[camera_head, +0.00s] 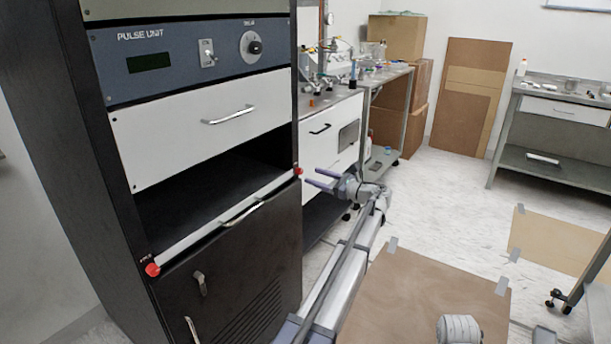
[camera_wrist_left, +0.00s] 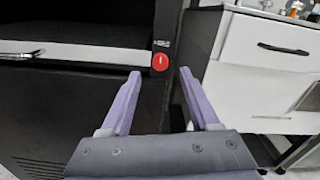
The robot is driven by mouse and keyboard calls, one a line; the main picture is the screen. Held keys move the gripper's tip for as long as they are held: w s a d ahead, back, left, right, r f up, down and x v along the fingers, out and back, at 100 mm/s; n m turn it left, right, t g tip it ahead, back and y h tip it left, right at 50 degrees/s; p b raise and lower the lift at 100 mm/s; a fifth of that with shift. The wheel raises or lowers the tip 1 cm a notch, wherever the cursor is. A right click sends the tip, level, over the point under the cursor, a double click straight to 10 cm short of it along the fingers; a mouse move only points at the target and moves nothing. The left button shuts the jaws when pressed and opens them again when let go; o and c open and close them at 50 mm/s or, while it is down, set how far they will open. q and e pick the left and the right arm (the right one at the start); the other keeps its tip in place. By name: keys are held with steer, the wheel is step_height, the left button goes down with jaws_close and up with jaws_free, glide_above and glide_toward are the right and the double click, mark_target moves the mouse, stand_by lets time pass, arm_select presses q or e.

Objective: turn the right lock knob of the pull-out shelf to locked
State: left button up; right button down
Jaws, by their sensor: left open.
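The pull-out shelf (camera_head: 226,215) is a white-fronted strip with a handle, pushed in level with the black rack's front. Its right lock knob (camera_head: 298,171) is small, round and red, at the shelf's right end on the rack post. In the left wrist view the knob (camera_wrist_left: 160,62) shows face on, just beyond and between the fingertips; I cannot read its setting. The left lock knob (camera_head: 152,269) is red too, at the shelf's left end. My left gripper (camera_head: 309,176) is open and empty, pointing at the right knob, with a small gap. My right gripper is not in view.
The black rack (camera_head: 110,190) holds a pulse unit (camera_head: 185,55) and a white drawer (camera_head: 205,120) above an open bay. A white-drawered bench (camera_head: 330,130) stands close right of the rack. Brown sheets (camera_head: 420,300) lie taped on the floor.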

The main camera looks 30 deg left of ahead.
mark_target(302, 172)
arm_select(q)
steer(key=shift+w+a, duration=0.2)
steer(key=shift+a, duration=2.25)
steer(key=shift+c, duration=0.4)
jaws_close()
